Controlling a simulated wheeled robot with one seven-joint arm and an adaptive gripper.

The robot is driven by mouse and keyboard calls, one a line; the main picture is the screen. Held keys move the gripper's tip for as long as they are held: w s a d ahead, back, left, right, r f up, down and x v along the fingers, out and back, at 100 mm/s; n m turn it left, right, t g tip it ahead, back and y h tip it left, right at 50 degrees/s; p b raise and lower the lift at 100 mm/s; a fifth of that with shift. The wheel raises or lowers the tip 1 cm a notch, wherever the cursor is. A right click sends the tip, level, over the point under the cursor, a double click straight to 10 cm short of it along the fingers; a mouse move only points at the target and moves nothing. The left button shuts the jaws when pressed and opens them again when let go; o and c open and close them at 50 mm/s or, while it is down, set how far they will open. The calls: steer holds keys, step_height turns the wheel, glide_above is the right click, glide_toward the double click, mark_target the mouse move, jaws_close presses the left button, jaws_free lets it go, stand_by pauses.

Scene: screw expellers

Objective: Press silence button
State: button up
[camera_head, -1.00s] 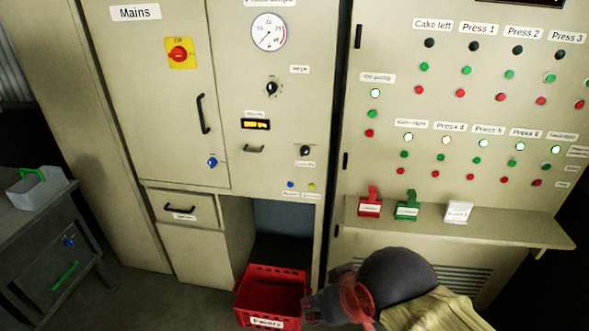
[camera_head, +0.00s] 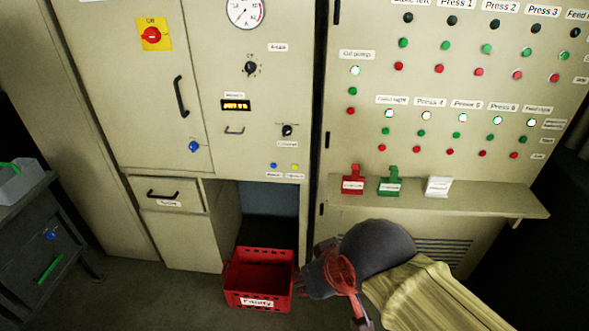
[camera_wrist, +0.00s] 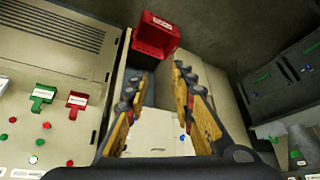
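A blue button (camera_head: 274,166) and a yellow button (camera_head: 295,167) sit side by side at the lower edge of the middle cabinet panel. Their labels are too small to read, so I cannot tell which is the silence button. My gripper (camera_wrist: 157,72) is open and empty in the wrist view, its two fingers spread apart. In the head view it is low, in front of the right cabinet and just right of the red bin, below and right of the two buttons and apart from them.
The red bin (camera_head: 258,298) stands on the floor. A shelf (camera_head: 470,195) with red, green and white tag holders juts from the right panel, which bears several lamps and buttons. A grey desk (camera_head: 25,225) stands at the left. Open floor lies before the cabinets.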

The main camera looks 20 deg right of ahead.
jaws_close()
stand_by(1.4)
